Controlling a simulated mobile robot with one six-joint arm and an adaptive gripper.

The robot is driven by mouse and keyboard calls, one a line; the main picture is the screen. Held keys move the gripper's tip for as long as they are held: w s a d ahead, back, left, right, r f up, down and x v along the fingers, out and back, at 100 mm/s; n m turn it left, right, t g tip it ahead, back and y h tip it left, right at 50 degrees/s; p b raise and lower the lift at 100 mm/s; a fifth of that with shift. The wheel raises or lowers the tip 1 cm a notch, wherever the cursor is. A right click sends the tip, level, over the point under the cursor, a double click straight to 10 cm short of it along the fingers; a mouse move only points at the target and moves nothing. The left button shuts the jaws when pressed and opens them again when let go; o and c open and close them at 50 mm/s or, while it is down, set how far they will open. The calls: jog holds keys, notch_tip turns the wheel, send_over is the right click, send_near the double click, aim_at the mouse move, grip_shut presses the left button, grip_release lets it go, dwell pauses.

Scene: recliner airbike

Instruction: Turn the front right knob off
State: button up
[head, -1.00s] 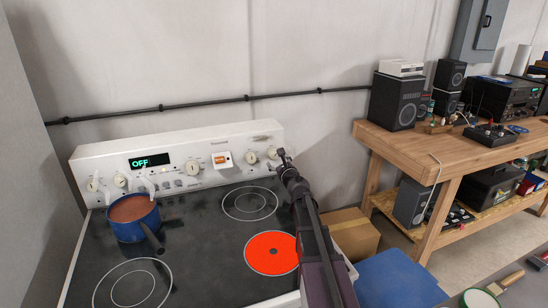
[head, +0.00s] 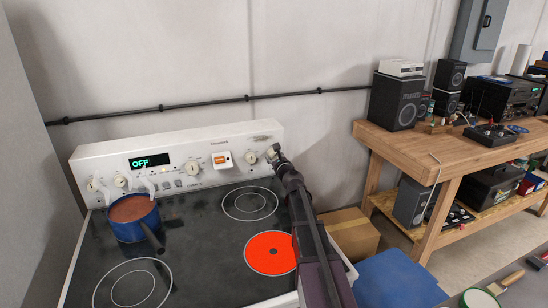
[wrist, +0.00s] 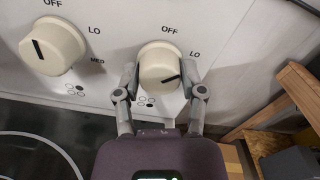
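The rightmost stove knob (wrist: 158,68) is round and cream, with OFF above it and LO to its upper right. Its dark mark points right and slightly up, away from OFF. My gripper (wrist: 159,74) has one finger on each side of this knob, with little or no visible gap; contact is unclear. In the head view my gripper (head: 274,153) covers most of the knob at the panel's right end. A second cream knob (wrist: 52,46) is to the left. The front right burner (head: 270,253) glows red.
A blue pot (head: 133,220) with reddish contents sits on the rear left of the black cooktop (head: 195,240). A wooden workbench (head: 450,150) with speakers is to the right. A cardboard box (head: 352,238) and a blue surface (head: 400,278) lie beside the stove.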

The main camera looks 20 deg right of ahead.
jog(key=shift+c, duration=0.7)
jog(key=shift+w, duration=0.1)
jog(key=shift+n, duration=0.5)
jog(key=n, duration=0.3)
jog(key=shift+n, duration=0.3)
jog(key=shift+w+n, duration=0.1)
jog(key=shift+n, duration=2.2)
jog(key=o, duration=1.1)
jog(key=shift+o, duration=0.2)
